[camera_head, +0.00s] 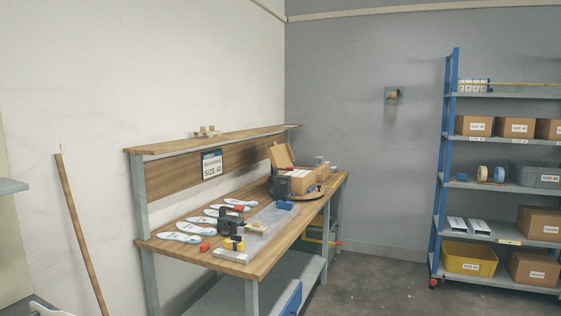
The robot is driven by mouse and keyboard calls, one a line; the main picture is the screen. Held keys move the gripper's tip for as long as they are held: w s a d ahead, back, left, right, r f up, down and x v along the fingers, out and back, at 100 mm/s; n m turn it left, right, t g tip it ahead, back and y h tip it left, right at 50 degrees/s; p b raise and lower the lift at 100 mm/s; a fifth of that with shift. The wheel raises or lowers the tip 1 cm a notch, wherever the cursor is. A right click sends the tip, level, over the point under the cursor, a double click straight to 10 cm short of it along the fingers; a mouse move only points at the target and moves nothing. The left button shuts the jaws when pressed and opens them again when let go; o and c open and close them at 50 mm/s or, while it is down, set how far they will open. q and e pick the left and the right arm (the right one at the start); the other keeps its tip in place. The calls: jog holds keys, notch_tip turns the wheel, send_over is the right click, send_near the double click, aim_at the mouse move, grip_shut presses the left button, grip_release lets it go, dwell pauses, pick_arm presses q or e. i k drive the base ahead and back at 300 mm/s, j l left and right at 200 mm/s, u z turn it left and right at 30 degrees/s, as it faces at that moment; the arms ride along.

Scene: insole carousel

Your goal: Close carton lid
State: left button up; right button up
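An open brown carton (302,182) stands on a round wooden turntable (313,191) toward the far right end of the workbench. Its lid flap (280,155) stands up, tilted back on the carton's left side. A dark block-shaped device (282,187) stands in front of the carton and hides part of it. The carton's inside is too small to make out. Neither of my grippers can be made out in this view.
The wooden workbench (243,256) holds white insoles (181,237), a clear tray (272,218) and a black tool (230,222). A sign reading SIZE 40 (212,164) hangs behind. Shelving with cartons (537,223) stands at right. A wooden pole (82,236) leans at left. Open floor (385,280) lies between bench and shelving.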

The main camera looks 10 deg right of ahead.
aim_at(282, 155)
jog(key=i+l+z, duration=0.3)
jog(key=i, duration=0.35)
jog(key=i+l+z, duration=0.3)
jog(key=i, duration=0.35)
jog(key=i+z, duration=0.3)
jog(key=i, duration=0.35)
jog(key=i+u, duration=0.1)
jog(key=i, duration=0.55)
jog(key=i+l, duration=0.15)
jog(key=i, duration=0.55)
jog(key=i+l+u, duration=0.1)
jog(key=i+u, duration=0.3)
jog(key=i+l+u, duration=0.8)
jog(key=i, duration=0.15)
jog(key=j, duration=0.1)
